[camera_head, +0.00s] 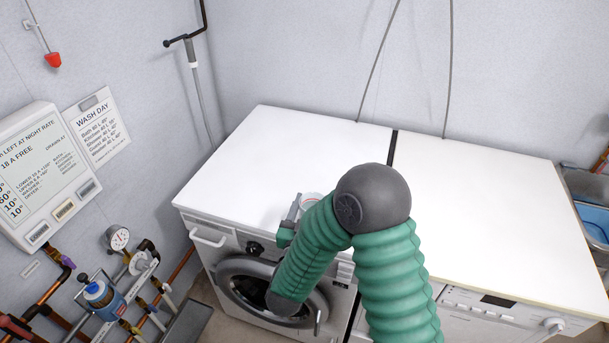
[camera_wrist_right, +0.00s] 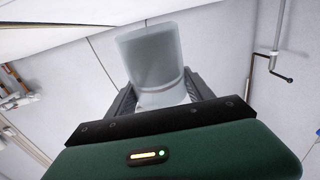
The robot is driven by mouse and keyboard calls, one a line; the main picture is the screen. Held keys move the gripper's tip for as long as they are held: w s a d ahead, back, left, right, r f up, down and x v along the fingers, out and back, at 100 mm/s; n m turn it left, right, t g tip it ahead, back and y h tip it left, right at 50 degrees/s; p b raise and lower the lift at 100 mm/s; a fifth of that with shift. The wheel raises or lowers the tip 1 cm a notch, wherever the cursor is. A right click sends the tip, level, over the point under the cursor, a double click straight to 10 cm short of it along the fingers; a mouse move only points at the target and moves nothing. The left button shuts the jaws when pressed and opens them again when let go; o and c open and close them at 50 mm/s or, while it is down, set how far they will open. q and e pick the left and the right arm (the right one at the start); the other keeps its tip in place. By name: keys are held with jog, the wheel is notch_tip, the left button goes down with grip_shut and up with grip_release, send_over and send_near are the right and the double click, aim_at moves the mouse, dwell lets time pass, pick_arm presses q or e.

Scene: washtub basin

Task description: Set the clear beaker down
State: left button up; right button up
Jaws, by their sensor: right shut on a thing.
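The clear beaker (camera_wrist_right: 152,58) is between the two fingers of my right gripper (camera_wrist_right: 163,88), which is shut on it in the right wrist view. In the head view only a small part of the beaker (camera_head: 312,197) shows beside my right gripper (camera_head: 296,208); my right arm hides the rest. It appears over the front part of the left machine's white top (camera_head: 270,150). I cannot tell whether it touches the top. My left gripper is not in view.
A second white top (camera_head: 480,200) lies to the right, past a dark gap (camera_head: 391,147). Both tops are otherwise clear where seen. A front-loading washer door (camera_head: 240,280) is below. Pipes and a blue-capped filter (camera_head: 98,291) are at left; a blue basin (camera_head: 592,223) is at far right.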

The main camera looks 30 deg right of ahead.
jog(key=w+d+f, duration=0.1)
jog(key=w+d, duration=0.1)
jog(key=w, duration=0.1)
jog(key=w+d+f, duration=0.1)
jog(key=w+d, duration=0.1)
jog(key=w+d+f, duration=0.2)
jog(key=w, duration=0.1)
jog(key=shift+w+d, duration=0.1)
jog(key=shift+w, duration=0.25)
jog(key=shift+f, duration=0.35)
jog(key=shift+w+d+f, duration=0.2)
jog(key=shift+d, duration=0.1)
jog(key=o, duration=1.7)
jog(key=shift+s+d, duration=0.1)
jog(key=shift+d, duration=0.1)
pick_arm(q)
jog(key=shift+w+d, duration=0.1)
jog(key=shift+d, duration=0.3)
pick_arm(e)
jog(key=shift+o, duration=0.2)
jog(key=shift+a, duration=0.15)
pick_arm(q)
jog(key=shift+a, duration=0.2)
pick_arm(e)
jog(key=shift+a+r, duration=0.1)
jog(key=shift+a, duration=0.15)
